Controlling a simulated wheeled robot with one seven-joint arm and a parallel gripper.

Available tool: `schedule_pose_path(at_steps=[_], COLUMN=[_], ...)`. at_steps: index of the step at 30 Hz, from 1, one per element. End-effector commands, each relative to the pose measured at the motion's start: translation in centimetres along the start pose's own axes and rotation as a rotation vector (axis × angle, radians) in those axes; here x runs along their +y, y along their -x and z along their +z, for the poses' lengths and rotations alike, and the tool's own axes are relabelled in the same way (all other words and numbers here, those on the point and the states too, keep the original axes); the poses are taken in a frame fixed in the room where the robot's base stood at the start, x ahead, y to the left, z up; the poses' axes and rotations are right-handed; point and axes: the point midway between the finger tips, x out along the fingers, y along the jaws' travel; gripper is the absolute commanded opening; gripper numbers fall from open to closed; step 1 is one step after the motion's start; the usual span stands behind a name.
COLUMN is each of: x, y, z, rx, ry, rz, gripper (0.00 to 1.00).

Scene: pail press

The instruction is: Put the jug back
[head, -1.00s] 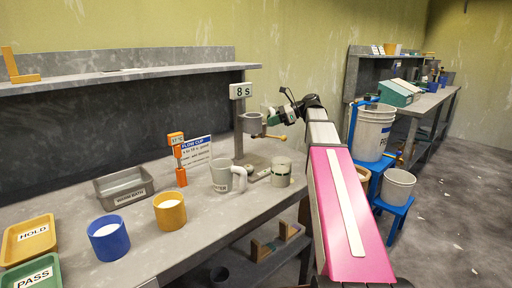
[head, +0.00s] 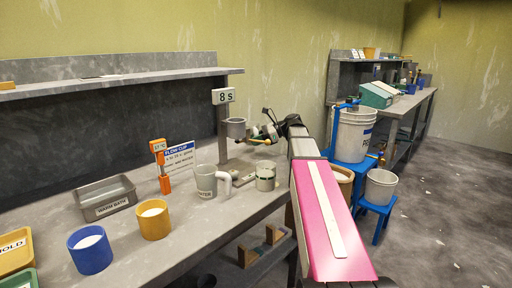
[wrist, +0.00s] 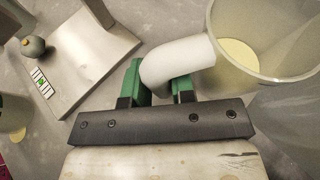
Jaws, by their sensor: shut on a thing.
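The grey jug (head: 205,182) with a white handle is on the bench in the head view, upright, with its handle to the right. In the wrist view the jug (wrist: 288,45) is at the upper right, with pale yellow at its bottom. My gripper (wrist: 160,88) has its green fingers on either side of the white handle (wrist: 180,62) and is shut on it. In the head view my gripper (head: 266,132) appears up and right of the jug, near the flow cup (head: 236,129); its grip is too small to make out there.
The stand's base plate (wrist: 90,65) lies left of the handle in the wrist view. A grey cup (head: 265,178) stands right of the jug. An orange thermometer (head: 161,165), the warm bath (head: 105,198), a yellow cup (head: 153,220) and a blue cup (head: 90,250) are left.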

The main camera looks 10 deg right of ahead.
Motion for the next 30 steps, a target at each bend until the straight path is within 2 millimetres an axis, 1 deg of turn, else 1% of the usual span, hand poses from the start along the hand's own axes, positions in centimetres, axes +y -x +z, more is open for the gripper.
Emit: schedule_pose_path(at_steps=[1,3,6,17,18,20,21,30], x=[0.1,0.2,0.3,0.3,0.3,0.3,0.3,0.3], y=[-0.3,-0.7,-1.1,-1.2,-1.2,-1.2,-1.2,-1.3], z=[-0.8,-1.7,-2.6,-2.9,-2.9,-2.9,-2.9,-3.1], rx=[-0.001,-0.001,-0.001,0.000,0.000,0.000,0.000,0.000], ry=[-0.003,-0.002,-0.001,-0.001,-0.001,-0.001,-0.001,-0.001], rz=[0.000,0.000,0.001,0.000,0.000,0.000,0.000,0.001], gripper=[0.00,0.00,0.00,0.00,0.26,0.46,0.49,0.49])
